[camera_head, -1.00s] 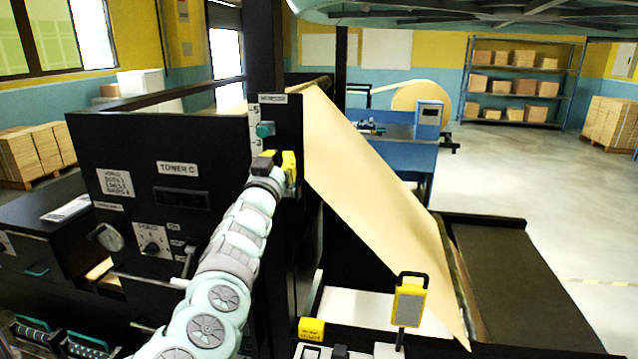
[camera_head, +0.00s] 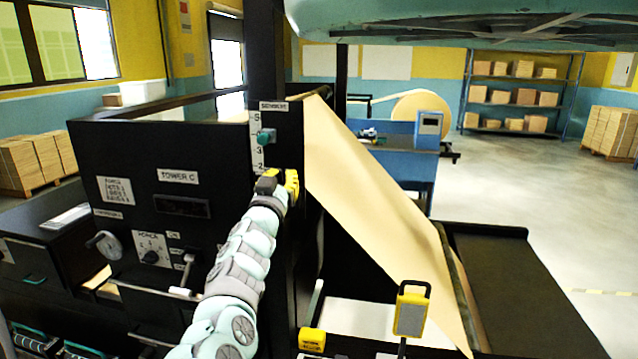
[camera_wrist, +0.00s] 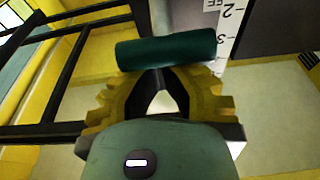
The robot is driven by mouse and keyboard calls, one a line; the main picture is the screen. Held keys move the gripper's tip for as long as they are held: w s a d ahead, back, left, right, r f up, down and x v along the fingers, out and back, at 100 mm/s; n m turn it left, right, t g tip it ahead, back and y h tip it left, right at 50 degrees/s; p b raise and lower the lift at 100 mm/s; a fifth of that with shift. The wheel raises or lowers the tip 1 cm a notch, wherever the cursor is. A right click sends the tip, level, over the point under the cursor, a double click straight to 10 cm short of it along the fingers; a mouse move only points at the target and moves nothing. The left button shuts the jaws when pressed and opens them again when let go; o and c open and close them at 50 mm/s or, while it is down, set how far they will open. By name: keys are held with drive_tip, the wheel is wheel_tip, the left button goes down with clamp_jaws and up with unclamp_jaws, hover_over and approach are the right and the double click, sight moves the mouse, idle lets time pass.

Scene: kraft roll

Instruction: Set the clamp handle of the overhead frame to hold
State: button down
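A dark post with a labelled plate (camera_head: 285,145) stands at the tower's right end, with a white number scale and a small teal knob (camera_head: 266,137). My gripper (camera_head: 292,182), with yellow fingers, is just below and right of that knob, at the plate's lower part. In the wrist view a dark teal cylindrical grip (camera_wrist: 168,50) lies crosswise at the fingertips (camera_wrist: 162,78) and overlaps their ends. The scale (camera_wrist: 228,30) shows beside it. I cannot tell whether this grip is the knob or the clamp handle, nor whether the fingers hold it. No hold marking is readable.
The black Tower C cabinet (camera_head: 130,160) is left of the post, with a crank, dial and lever (camera_head: 187,268). A sloping kraft web (camera_head: 375,200) runs close on the right. A yellow-framed device (camera_head: 411,310) stands in front. Open floor lies at the far right.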

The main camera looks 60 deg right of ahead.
drive_tip(key=shift+s+f+b, duration=0.1)
drive_tip(key=shift+f+b, duration=0.2)
drive_tip(key=shift+b, duration=0.15)
drive_tip(key=shift+f+b, duration=0.1)
drive_tip(key=shift+b, duration=0.2)
drive_tip(key=shift+a+h+b, duration=0.15)
drive_tip(key=shift+h+b, duration=0.25)
drive_tip(key=shift+b, duration=0.15)
drive_tip(key=shift+s+a+f+t+h+b, duration=0.1)
drive_tip(key=shift+t+h+b, duration=0.2)
drive_tip(key=shift+b, duration=0.35)
drive_tip(key=shift+a+f+h+b, duration=0.25)
drive_tip(key=shift+h+b, duration=0.35)
drive_tip(key=shift+b, duration=0.85)
